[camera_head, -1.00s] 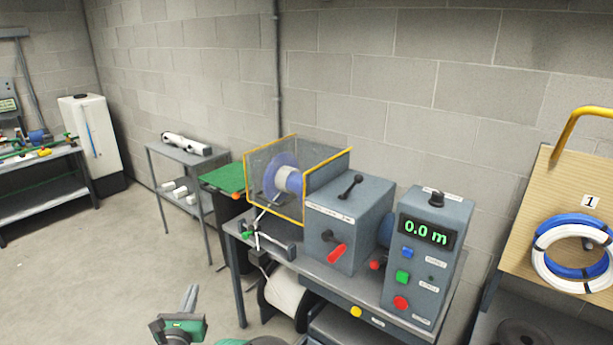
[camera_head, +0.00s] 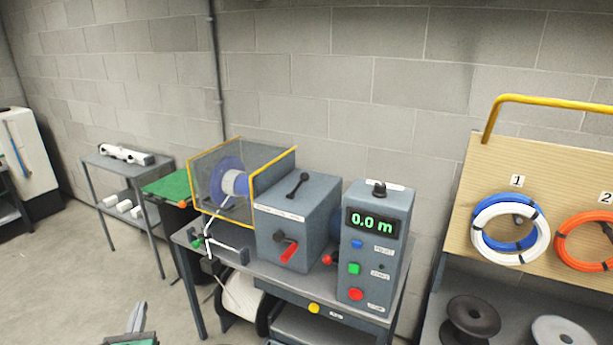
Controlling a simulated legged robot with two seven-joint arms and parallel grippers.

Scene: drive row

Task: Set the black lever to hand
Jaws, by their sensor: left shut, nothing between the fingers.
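The black lever (camera_head: 298,185) sits on top of the grey gearbox housing (camera_head: 318,217), tilted up toward the back right. A label strip runs along the housing's front top edge, too small to read. A red-handled lever (camera_head: 288,252) is on the housing's front face. My left gripper (camera_head: 138,318) is at the bottom left, low and well apart from the machine, with its fingers together and nothing seen between them. My right gripper is not in view.
A control box (camera_head: 375,245) reading 0.0 m stands right of the housing. A yellow-edged guard (camera_head: 270,172) around a blue spool stands left. A board (camera_head: 460,212) with cable coils is at right. Open floor (camera_head: 70,270) lies left.

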